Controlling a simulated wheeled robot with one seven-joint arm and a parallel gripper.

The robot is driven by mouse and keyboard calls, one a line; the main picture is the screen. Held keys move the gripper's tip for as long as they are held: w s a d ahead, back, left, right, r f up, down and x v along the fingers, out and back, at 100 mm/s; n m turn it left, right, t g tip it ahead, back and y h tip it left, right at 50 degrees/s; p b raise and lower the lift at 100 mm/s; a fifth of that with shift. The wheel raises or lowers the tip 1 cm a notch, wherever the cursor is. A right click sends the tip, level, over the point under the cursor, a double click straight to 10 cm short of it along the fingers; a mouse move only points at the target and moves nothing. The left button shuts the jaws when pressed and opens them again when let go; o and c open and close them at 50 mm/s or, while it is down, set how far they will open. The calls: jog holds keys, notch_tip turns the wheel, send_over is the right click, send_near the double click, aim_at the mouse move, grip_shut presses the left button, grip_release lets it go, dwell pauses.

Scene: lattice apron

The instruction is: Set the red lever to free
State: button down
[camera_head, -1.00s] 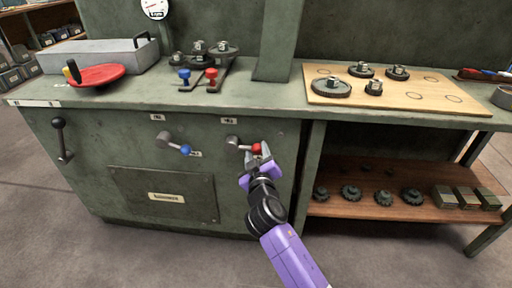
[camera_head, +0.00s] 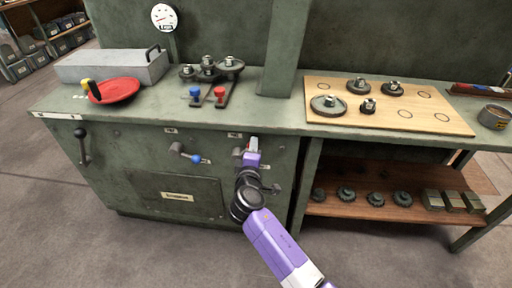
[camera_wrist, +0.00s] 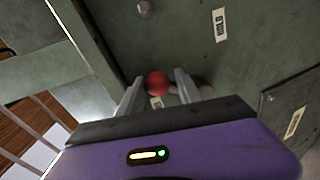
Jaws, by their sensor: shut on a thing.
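The red lever on the front panel of the green bench ends in a red ball knob, seen in the wrist view (camera_wrist: 157,83) between my two fingers. Its grey hub (camera_head: 237,152) shows just left of my gripper (camera_head: 252,145) in the head view. My gripper is shut on the red knob; it also shows in the wrist view (camera_wrist: 158,92). The fingers and purple palm hide most of the lever arm, so its exact angle is hard to tell. Small label plates (camera_wrist: 219,24) sit near the lever; their words are unreadable.
A blue-knobbed lever (camera_head: 186,153) is left of it, and a black-handled lever (camera_head: 82,146) is at far left. Small blue and red levers (camera_head: 220,93) stand on the benchtop. A bench leg and open lower shelf (camera_head: 350,205) are to the right.

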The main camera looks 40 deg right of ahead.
jog(key=shift+w+a+r+n+p, duration=0.4)
jog(key=shift+w+a+r+n, duration=0.2)
jog(key=shift+w+a, duration=0.1)
jog(key=shift+f, duration=0.15)
jog(key=c, duration=0.8)
grip_release()
jog(key=shift+f, duration=0.1)
jog(key=shift+o, duration=0.2)
jog(key=shift+d, duration=0.1)
jog(key=v, duration=0.8)
jog(key=shift+p, duration=0.35)
jog(key=shift+s+d+f, duration=0.1)
jog(key=shift+d, duration=0.05)
